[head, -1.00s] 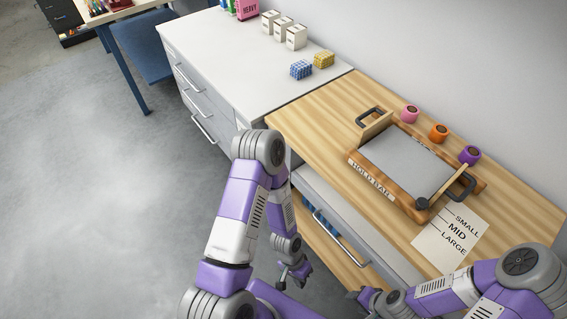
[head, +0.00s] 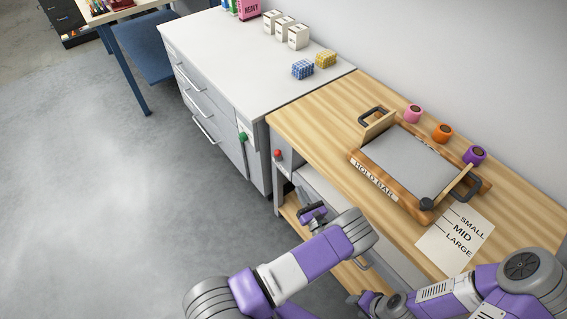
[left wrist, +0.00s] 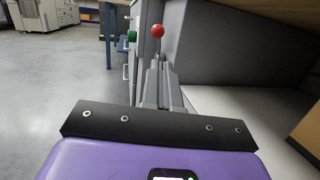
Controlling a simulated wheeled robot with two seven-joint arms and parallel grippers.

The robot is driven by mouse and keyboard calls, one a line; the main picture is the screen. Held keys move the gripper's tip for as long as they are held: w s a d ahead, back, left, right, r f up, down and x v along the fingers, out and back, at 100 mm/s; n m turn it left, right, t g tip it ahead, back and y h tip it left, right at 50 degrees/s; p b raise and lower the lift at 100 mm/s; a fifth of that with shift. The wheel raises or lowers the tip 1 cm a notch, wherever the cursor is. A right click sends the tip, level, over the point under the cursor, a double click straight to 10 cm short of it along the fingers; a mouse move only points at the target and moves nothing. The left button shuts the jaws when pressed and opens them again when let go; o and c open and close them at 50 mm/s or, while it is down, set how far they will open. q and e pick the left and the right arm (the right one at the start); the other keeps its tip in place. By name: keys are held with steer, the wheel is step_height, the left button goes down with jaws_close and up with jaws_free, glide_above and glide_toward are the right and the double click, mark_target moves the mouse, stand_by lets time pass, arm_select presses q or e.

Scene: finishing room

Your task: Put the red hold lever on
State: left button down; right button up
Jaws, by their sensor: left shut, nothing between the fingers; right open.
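The red hold lever, a red ball knob (head: 277,153) on a thin stem, is at the left end of the wooden bench, below its top. In the left wrist view the red knob (left wrist: 157,31) stands up just beyond my fingertips, with a visible gap not clear. My left gripper (head: 311,211) is shut and empty, below and right of the knob in the head view; its fingers (left wrist: 158,68) point toward the lever. My right gripper (head: 366,301) is open at the bench's front side, partly hidden by its arm.
A green-knobbed lever (head: 243,137) is on the white cabinet (head: 225,65) beside the bench. The floor at left is clear.

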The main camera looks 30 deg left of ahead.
mark_target(280, 155)
arm_select(q)
steer(key=shift+a, duration=0.1)
steer(key=b+x, duration=0.3)
steer(key=x, duration=1.1)
arm_select(e)
step_height(280, 155, down, 3)
steer(key=shift+r, duration=0.1)
